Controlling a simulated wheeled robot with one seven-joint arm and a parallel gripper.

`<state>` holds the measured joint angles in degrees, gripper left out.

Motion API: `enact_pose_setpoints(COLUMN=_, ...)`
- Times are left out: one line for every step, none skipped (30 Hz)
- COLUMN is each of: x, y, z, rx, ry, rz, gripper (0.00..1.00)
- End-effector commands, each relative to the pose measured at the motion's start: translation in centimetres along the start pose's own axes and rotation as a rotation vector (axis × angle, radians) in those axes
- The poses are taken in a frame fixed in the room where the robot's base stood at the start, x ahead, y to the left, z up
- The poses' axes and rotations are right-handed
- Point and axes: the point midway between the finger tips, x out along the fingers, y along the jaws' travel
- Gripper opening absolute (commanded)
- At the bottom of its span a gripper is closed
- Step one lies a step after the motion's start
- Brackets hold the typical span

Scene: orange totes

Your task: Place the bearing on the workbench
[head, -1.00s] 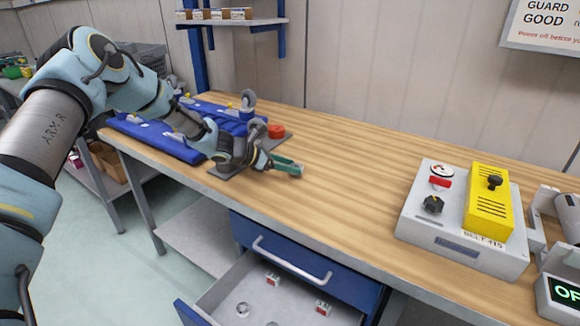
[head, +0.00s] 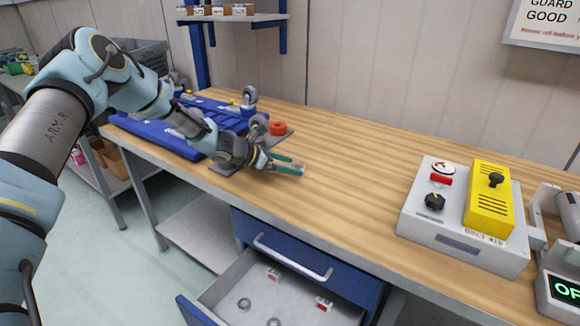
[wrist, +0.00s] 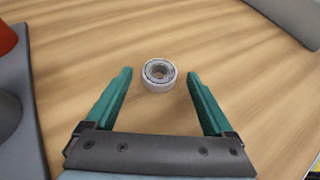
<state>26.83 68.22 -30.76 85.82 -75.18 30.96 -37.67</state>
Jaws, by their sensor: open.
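The bearing (wrist: 159,75), a small silver ring with a dark centre, lies flat on the wooden workbench (wrist: 215,40) in the wrist view. My gripper (wrist: 160,75) is open, its two green fingers on either side of the bearing, with a gap to each. In the head view my gripper (head: 301,168) is low over the workbench (head: 350,190), near its front edge. I cannot make out the bearing in the head view; the gripper seems to hide it.
An open drawer (head: 225,290) below the bench holds ring-shaped parts and labelled blocks. A grey control box (head: 465,250) stands to the right. The middle of the bench is clear.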

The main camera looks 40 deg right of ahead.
Motion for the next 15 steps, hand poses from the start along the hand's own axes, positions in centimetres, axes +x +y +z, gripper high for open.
enact_pose_setpoints(x=-0.6, y=0.2, z=-0.2, rx=0.001, ry=0.000, rz=0.003, gripper=0.87)
enact_pose_setpoints(x=-1.0, y=0.2, z=-0.2, rx=0.001, ry=0.000, rz=0.004, gripper=0.87)
enact_pose_setpoints(x=-1.6, y=0.1, z=-0.3, rx=0.001, ry=0.000, rz=0.003, gripper=0.87)
enact_pose_setpoints(x=-2.2, y=0.2, z=-0.3, rx=0.001, ry=0.000, rz=0.005, gripper=0.87)
enact_pose_setpoints(x=-2.8, y=0.2, z=-0.3, rx=0.001, ry=0.000, rz=0.005, gripper=0.87)
enact_pose_setpoints(x=-3.7, y=0.2, z=-0.3, rx=0.001, ry=0.000, rz=0.006, gripper=0.87)
enact_pose_setpoints(x=-4.3, y=0.2, z=-0.4, rx=0.001, ry=0.001, rz=0.006, gripper=0.87)
enact_pose_setpoints(x=-5.0, y=0.2, z=-0.3, rx=0.003, ry=0.001, rz=0.005, gripper=0.87)
enact_pose_setpoints(x=-5.8, y=0.2, z=-0.3, rx=0.002, ry=0.000, rz=0.005, gripper=0.87)
enact_pose_setpoints(x=-6.5, y=0.2, z=-0.3, rx=0.002, ry=0.000, rz=0.005, gripper=0.87)
enact_pose_setpoints(x=-7.1, y=0.1, z=-0.3, rx=0.001, ry=0.001, rz=0.005, gripper=0.87)
enact_pose_setpoints(x=-7.9, y=0.2, z=-0.3, rx=0.002, ry=0.001, rz=0.005, gripper=0.87)
enact_pose_setpoints(x=-8.4, y=0.1, z=-0.2, rx=0.003, ry=0.000, rz=0.004, gripper=0.87)
enact_pose_setpoints(x=-8.9, y=0.1, z=-0.2, rx=0.002, ry=0.000, rz=0.004, gripper=0.87)
enact_pose_setpoints(x=-9.5, y=0.1, z=-0.2, rx=0.001, ry=0.001, rz=0.004, gripper=0.87)
